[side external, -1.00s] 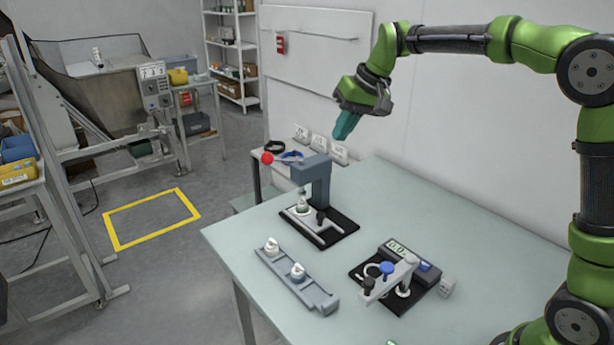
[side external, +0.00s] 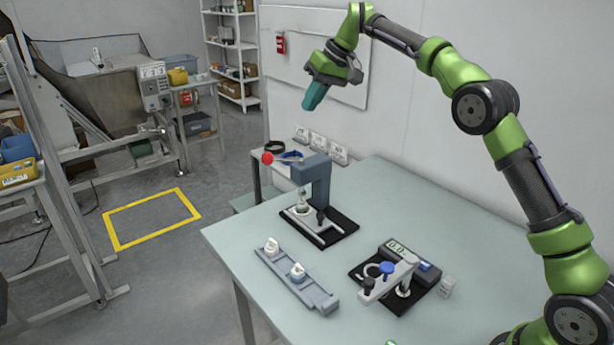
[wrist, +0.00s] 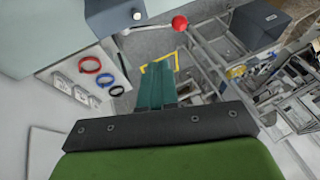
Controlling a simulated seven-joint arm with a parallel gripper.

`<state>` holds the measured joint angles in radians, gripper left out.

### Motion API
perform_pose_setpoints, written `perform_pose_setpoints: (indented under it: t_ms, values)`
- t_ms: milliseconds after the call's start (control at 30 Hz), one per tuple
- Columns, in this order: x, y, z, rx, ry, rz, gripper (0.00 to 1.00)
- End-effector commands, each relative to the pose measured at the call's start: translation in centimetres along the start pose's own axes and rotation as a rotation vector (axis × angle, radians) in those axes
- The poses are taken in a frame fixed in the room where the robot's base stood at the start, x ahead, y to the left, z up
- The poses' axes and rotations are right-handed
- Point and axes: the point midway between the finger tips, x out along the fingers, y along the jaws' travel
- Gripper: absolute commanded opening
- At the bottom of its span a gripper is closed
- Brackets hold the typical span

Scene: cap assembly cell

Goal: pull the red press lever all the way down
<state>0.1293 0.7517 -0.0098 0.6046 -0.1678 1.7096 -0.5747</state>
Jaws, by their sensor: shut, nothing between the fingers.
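The red ball knob of the press lever (side external: 267,158) sticks out to the left of the grey press head on a thin rod. In the wrist view the red knob (wrist: 180,23) is near the top, on a pale rod. The grey-blue press (side external: 318,180) stands on a black base on the table, with a small bottle under its head. My gripper (side external: 308,105) is above and slightly right of the knob, apart from it. Its teal fingers (wrist: 158,75) are together and empty.
A rail (side external: 318,300) with two white-capped pieces and a black-based device (side external: 375,285) stand on the table (side external: 460,230). Behind the press, a side stand carries coloured rings (wrist: 90,65) and white panels. The air around my gripper is clear.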

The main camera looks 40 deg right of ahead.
Motion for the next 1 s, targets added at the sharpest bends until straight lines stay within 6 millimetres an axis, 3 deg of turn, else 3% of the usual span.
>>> perform_pose_setpoints:
  t_ms: [267,700,1000]
  values:
    - [0.9,0.0,0.0,0.001,-0.002,0.001,0.00]
    - [9.6,0.0,0.1,0.000,-0.003,0.000,0.00]
    - [12.7,-2.1,0.5,0.000,0.000,0.001,0.00]
